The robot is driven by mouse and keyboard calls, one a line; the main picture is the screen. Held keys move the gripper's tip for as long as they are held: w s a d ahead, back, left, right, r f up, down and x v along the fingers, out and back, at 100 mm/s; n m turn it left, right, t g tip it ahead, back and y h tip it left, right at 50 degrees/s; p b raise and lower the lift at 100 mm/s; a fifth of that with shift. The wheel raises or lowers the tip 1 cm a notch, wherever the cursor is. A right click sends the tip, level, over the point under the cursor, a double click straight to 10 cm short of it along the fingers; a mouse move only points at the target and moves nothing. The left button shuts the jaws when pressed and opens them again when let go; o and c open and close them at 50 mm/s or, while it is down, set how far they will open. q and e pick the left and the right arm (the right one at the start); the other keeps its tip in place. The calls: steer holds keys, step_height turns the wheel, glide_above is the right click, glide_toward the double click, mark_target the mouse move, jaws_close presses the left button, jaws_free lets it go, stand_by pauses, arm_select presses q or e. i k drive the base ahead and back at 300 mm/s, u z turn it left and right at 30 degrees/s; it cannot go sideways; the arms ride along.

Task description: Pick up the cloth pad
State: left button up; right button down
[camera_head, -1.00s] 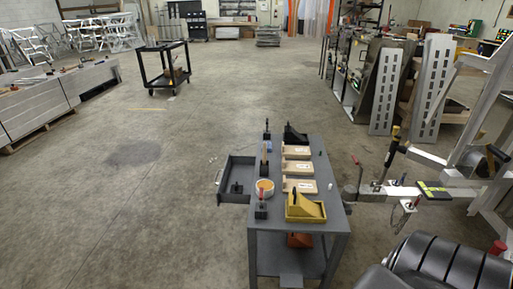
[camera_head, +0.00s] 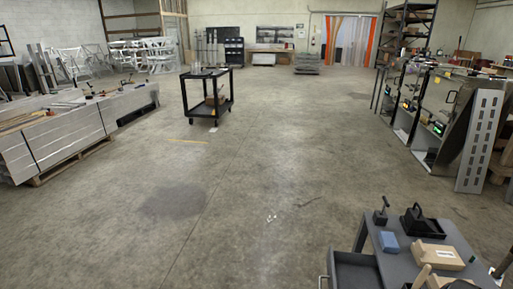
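A small blue block-shaped item (camera_head: 389,242) lies flat on the grey work table (camera_head: 398,268) at the lower right. It may be the cloth pad, but it is too small to be sure. It sits left of a tan wooden piece (camera_head: 436,257) and in front of a small black upright tool (camera_head: 380,214). A black holder (camera_head: 418,221) stands behind and to its right. Neither of my grippers shows in the head view.
The table's drawer (camera_head: 355,270) is open on its left side. A black cart (camera_head: 207,95) stands at mid-distance, and a long metal-sided bench (camera_head: 70,135) is at the left. The middle floor is clear.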

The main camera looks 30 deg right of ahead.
mark_target(389, 242)
steer(key=i, duration=1.9)
steer(key=z, duration=4.5)
